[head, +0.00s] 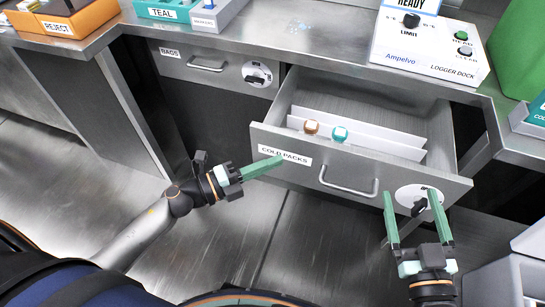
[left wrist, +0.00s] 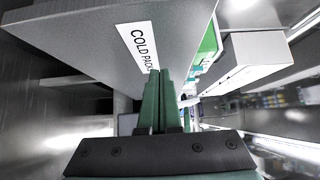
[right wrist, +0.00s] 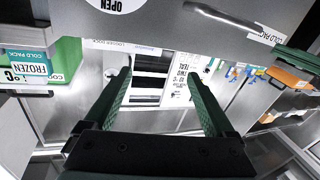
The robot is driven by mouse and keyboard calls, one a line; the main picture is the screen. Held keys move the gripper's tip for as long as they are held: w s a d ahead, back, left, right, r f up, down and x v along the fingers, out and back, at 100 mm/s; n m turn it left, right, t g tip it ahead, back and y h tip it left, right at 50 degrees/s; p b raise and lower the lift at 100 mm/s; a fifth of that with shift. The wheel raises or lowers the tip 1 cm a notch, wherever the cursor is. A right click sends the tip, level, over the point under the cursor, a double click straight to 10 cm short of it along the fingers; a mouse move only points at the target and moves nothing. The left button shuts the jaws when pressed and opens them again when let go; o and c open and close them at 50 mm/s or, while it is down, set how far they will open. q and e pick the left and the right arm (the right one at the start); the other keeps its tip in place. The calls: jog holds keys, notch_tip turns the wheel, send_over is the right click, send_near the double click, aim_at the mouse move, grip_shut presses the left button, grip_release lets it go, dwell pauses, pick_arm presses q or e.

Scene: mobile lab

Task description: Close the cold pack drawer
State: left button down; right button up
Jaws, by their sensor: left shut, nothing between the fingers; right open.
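The cold pack drawer (head: 300,163) is pulled out from under the counter, with white dividers and two small items, one brown (head: 311,127) and one teal (head: 339,134), inside. Its front carries a "COLD PACKS" label, a bar handle (head: 348,185) and a round dial plate (head: 419,198). My left gripper (head: 281,160) is shut and empty, with its tips at the drawer front by the label. The label also shows in the left wrist view (left wrist: 138,47). My right gripper (head: 411,196) is open and empty, around or just in front of the dial's black knob; I cannot tell if it touches.
The bags drawer (head: 215,70) to the left is shut. On the counter (head: 300,35) stand the logger dock (head: 430,50), an orange reject bin (head: 65,22) and a teal bin (head: 165,12). A green box (head: 520,45) stands at the right. The floor (head: 230,240) in front is clear.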

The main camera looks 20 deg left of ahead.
pick_arm(q)
jog(key=shift+w, duration=0.8)
pick_arm(e)
jog(key=shift+r+t, duration=0.3)
jog(key=shift+r, duration=0.45)
